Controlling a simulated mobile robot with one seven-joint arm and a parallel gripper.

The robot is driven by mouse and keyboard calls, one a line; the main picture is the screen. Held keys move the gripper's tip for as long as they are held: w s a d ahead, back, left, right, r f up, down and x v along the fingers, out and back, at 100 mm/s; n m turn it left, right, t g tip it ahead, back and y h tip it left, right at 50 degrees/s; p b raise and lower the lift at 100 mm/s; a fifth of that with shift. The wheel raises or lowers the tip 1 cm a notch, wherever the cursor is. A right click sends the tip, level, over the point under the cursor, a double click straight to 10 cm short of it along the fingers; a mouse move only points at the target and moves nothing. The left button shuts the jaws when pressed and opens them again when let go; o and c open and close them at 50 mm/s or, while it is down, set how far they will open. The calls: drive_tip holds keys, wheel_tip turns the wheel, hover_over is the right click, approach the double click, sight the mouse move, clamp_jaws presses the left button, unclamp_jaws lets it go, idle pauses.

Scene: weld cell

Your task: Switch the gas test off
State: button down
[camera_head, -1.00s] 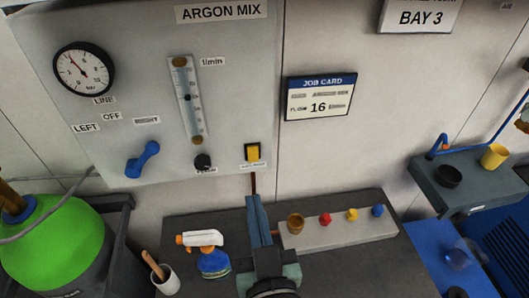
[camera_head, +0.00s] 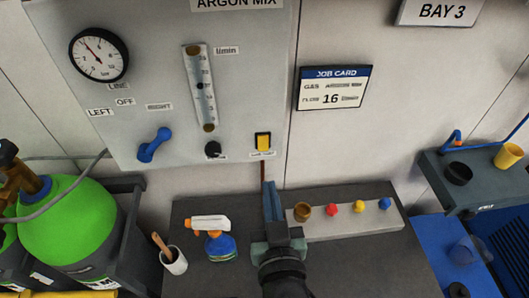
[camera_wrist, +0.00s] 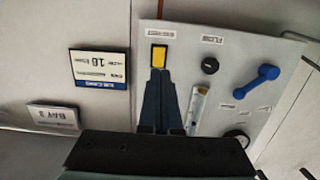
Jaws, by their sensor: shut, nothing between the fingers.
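The gas test switch (camera_head: 263,141) is a yellow rocker in a black frame, low on the right of the grey gas panel (camera_head: 150,90), with a small label under it. It also shows in the wrist view (camera_wrist: 159,56), which is upside down. My gripper (camera_head: 264,178) is shut and empty. Its narrow fingertips point at the panel just below the switch in the head view. In the wrist view my gripper (camera_wrist: 160,80) ends right beside the yellow rocker. I cannot tell whether the tips touch it. No part of the rocker's face looks covered.
The panel also bears a pressure gauge (camera_head: 98,54), a flow tube (camera_head: 201,88), a black flow knob (camera_head: 213,149) and a blue valve handle (camera_head: 154,145). Below, a bench holds a spray bottle (camera_head: 217,243), a brush cup (camera_head: 173,261) and a strip of coloured caps (camera_head: 345,222).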

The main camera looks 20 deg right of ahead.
sight(263, 148)
drive_tip(key=p+x, duration=0.3)
drive_tip(key=x, duration=0.6)
drive_tip(key=shift+w+d, duration=0.1)
drive_tip(key=shift+w, duration=0.2)
drive_tip(key=shift+w+f+b, duration=0.2)
drive_tip(key=shift+f+b, duration=0.2)
drive_tip(key=shift+b, duration=0.7)
drive_tip(key=shift+r+p, duration=0.3)
drive_tip(key=shift+r, duration=0.05)
